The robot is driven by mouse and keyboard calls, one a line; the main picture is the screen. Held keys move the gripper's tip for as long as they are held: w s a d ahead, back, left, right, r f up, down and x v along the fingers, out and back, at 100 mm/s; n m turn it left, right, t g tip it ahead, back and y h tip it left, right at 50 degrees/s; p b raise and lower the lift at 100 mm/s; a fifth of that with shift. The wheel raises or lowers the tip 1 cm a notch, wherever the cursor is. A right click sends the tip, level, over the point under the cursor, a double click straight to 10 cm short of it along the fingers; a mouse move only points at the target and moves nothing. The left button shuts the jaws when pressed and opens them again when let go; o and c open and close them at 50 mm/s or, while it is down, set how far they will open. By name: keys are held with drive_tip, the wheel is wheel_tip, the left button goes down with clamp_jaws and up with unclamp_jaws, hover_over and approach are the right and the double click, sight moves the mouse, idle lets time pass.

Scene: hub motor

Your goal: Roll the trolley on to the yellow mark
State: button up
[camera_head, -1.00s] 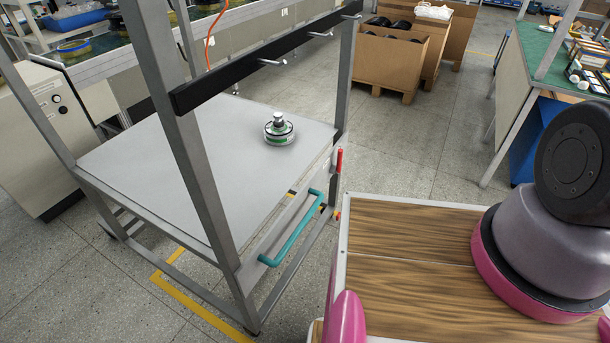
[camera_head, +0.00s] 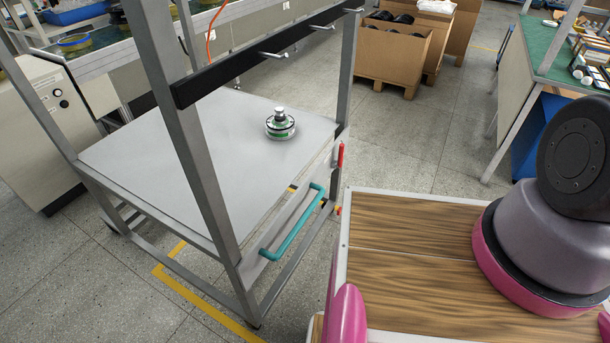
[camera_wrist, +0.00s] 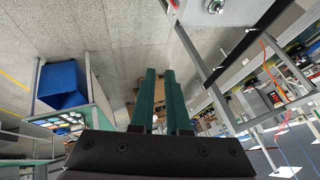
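The trolley (camera_head: 130,165) is a grey metal frame with a pale flat deck, tall posts and a dark hook rail. It stands left of centre in the head view. Its teal handle (camera_head: 292,226) is on the near side, with nothing gripping it. A yellow mark (camera_head: 200,300) shows as floor lines beneath and beside the trolley's near left; the trolley's frame hides part of it. My gripper (camera_wrist: 160,72) shows in the wrist view, with two green fingers slightly apart and nothing between them. It is out of the head view. Part of the trolley shows upper right in the wrist view.
A round metal motor part (camera_head: 280,124) sits on the deck. A white cabinet (camera_head: 40,135) stands close left of the trolley. Cardboard boxes (camera_head: 390,55) stand behind, and a green-topped bench (camera_head: 540,50) is at right. Open floor lies between the boxes and the trolley.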

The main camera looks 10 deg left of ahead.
drive_tip(key=o, duration=0.5)
drive_tip(key=shift+w+a, duration=0.15)
drive_tip(key=shift+w, duration=0.15)
drive_tip(key=w+a+f+g, duration=0.2)
drive_tip(key=w+a+f, duration=0.75)
drive_tip(key=w, duration=0.35)
drive_tip(key=w+a+f+g+y, duration=0.15)
drive_tip(key=w+a+f, duration=0.25)
drive_tip(key=a+f, duration=0.75)
drive_tip(key=g+h, duration=0.2)
drive_tip(key=g, duration=0.1)
approach(301, 222)
drive_tip(key=shift+y, duration=0.25)
drive_tip(key=f, duration=0.5)
drive_tip(key=a+f, duration=0.1)
drive_tip(key=f, duration=0.2)
drive_tip(key=shift+w+a+f, duration=0.1)
drive_tip(key=shift+w+f, duration=0.1)
drive_tip(key=shift+f, duration=0.15)
